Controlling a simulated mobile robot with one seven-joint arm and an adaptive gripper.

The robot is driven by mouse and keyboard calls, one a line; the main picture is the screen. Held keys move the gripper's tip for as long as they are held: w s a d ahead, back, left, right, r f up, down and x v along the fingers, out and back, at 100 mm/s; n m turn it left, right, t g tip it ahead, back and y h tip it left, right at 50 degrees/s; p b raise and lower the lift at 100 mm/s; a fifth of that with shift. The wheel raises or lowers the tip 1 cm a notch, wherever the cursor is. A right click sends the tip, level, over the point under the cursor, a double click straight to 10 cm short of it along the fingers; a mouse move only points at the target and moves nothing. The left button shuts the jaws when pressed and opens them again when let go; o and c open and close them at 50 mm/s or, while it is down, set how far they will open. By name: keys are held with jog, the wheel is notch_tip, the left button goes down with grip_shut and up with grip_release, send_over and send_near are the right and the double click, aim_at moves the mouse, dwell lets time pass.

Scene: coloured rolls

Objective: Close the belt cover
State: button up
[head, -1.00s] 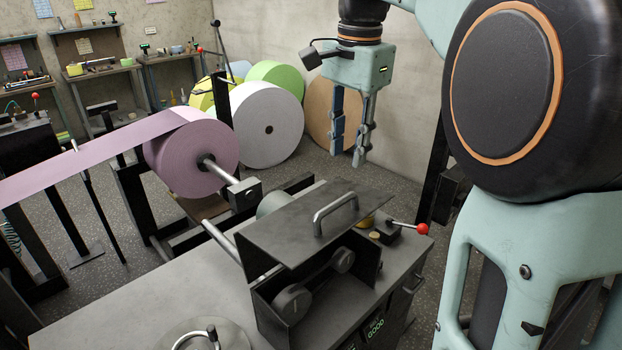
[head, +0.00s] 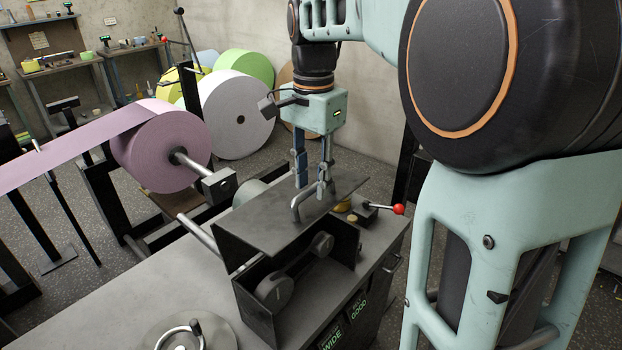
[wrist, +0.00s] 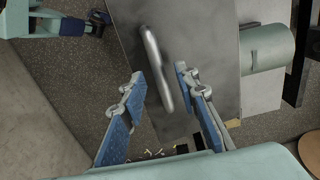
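The belt cover (head: 265,228) is a flat dark grey plate on the machine, standing open, with the belt and two rollers (head: 275,290) showing below it. Its metal bar handle (head: 296,206) is on top; the handle also shows in the wrist view (wrist: 154,60). My gripper (head: 311,188) points down at the handle. It is open and empty, its blue-padded fingers apart. In the wrist view the fingertips (wrist: 164,88) are on either side of the handle's near part. I cannot tell whether a finger touches it.
A red-knobbed lever (head: 398,209) and a yellow part (head: 343,206) sit right of the cover. A pink roll (head: 160,155) on a shaft stands to the left. The grey bench top (head: 180,285) is mostly clear at front left. Large rolls stand behind.

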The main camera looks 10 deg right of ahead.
jog(key=shift+f, duration=0.15)
jog(key=shift+c, duration=0.6)
grip_shut()
